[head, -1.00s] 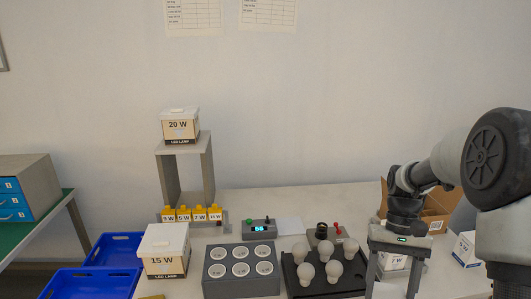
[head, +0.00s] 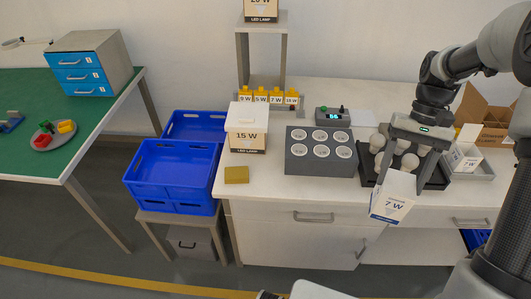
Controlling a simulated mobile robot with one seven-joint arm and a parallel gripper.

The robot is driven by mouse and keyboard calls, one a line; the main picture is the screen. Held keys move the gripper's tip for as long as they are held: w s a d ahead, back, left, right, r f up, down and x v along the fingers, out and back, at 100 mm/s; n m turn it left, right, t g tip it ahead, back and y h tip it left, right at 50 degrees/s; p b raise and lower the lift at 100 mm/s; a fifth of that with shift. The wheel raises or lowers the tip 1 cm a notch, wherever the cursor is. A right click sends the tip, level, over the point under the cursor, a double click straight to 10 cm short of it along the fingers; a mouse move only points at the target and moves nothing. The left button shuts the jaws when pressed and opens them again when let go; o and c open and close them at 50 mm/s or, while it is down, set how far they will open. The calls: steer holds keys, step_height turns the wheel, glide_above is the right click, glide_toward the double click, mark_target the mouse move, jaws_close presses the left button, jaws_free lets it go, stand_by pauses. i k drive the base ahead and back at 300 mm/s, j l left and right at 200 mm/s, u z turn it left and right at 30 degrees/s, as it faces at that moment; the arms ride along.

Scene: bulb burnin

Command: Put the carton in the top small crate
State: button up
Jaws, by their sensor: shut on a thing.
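My gripper (head: 406,172) is shut on a white carton (head: 392,198) marked 7 W with a blue lower edge. The carton is tilted and held in front of the bulb tray, at the bench's front edge. The fingers hide part of its upper end. A blue crate (head: 168,194) stands on a low stand left of the bench, and its upper opening looks empty. Another blue crate (head: 197,116) shows just behind it. Whether the front crate is one or a stack is hard to tell.
A 15 W lamp box (head: 246,128), a yellow block (head: 236,175) and a grey socket block (head: 321,167) lie between carton and crates. Another white carton (head: 464,157) stands at right. A green-topped table (head: 35,160) is at far left. Floor shows between the tables.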

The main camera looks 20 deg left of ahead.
mark_target(177, 171)
steer(key=j+u, duration=0.3)
steer(key=j, duration=1.3)
steer(key=i+j, duration=0.1)
steer(key=j, duration=0.3)
steer(key=i+j+u, duration=0.15)
steer(key=j, duration=0.2)
steer(key=i+j, duration=0.1)
steer(key=j, duration=0.3)
steer(key=i+j+u, duration=0.1)
steer(key=j, duration=0.25)
